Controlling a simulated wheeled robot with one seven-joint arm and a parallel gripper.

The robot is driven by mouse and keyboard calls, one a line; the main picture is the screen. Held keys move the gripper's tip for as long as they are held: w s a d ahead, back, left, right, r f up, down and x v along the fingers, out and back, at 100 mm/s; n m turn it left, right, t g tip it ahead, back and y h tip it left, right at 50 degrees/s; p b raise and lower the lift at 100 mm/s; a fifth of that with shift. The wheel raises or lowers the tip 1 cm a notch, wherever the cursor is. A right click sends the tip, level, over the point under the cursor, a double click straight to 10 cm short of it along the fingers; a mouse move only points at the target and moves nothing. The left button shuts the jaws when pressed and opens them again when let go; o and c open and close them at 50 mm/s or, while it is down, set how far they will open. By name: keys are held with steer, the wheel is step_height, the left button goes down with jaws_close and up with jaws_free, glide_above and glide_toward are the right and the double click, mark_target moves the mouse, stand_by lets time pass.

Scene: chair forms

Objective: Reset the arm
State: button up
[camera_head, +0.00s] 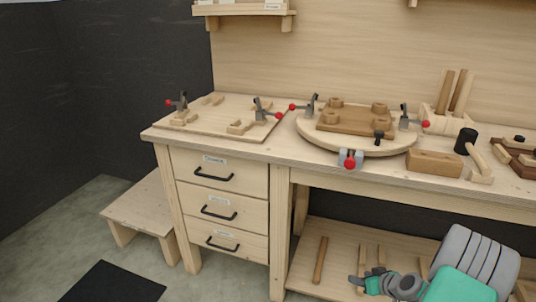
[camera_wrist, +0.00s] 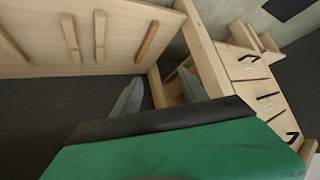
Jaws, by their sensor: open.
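My gripper (camera_head: 366,281) is low at the bottom right of the head view, in front of the bench's lower shelf (camera_head: 310,262), with my green and grey arm behind it. In the wrist view my gripper (camera_wrist: 160,92) shows two grey fingers spread apart with nothing between them. The green housing hides the near part of that view. The fingers point toward the space under the bench, and the drawer unit (camera_wrist: 258,85) is to their right.
The workbench (camera_head: 290,165) carries a clamp board (camera_head: 215,127), a round turntable (camera_head: 310,128) with a brown chair seat (camera_head: 350,118), a wooden block (camera_head: 434,163) and a mallet (camera_head: 468,143). Wooden sticks (camera_head: 320,260) lie on the shelf. A low stool (camera_head: 140,208) and dark mat (camera_head: 110,283) are left.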

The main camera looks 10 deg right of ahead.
steer(key=a+r+n+g+p, duration=0.1)
steer(key=a+r+p, duration=0.2)
steer(key=a+r, duration=0.45)
steer(key=a+r+g+p, duration=0.2)
steer(key=a+r+p, duration=0.25)
steer(key=r, duration=0.65)
steer(key=a+r+n+g+p, duration=0.1)
steer(key=a+r+p, duration=0.2)
steer(key=a+r, duration=0.45)
steer(key=s+a+r+p, duration=0.3)
steer(key=s+r, duration=0.1)
steer(key=r, duration=0.2)
steer(key=s+a+r+m+g+p, duration=0.1)
steer(key=s+a+r+p, duration=0.2)
steer(key=s+r, duration=0.2)
steer(key=s+a+r+m+h+p, duration=0.1)
steer(key=s+a+r+p, duration=0.2)
steer(key=s+r, duration=0.2)
step_height(320, 180, up, 4)
steer(key=shift+a+f+g, duration=0.2)
steer(key=shift+a+g, duration=0.2)
steer(key=shift+s, duration=0.15)
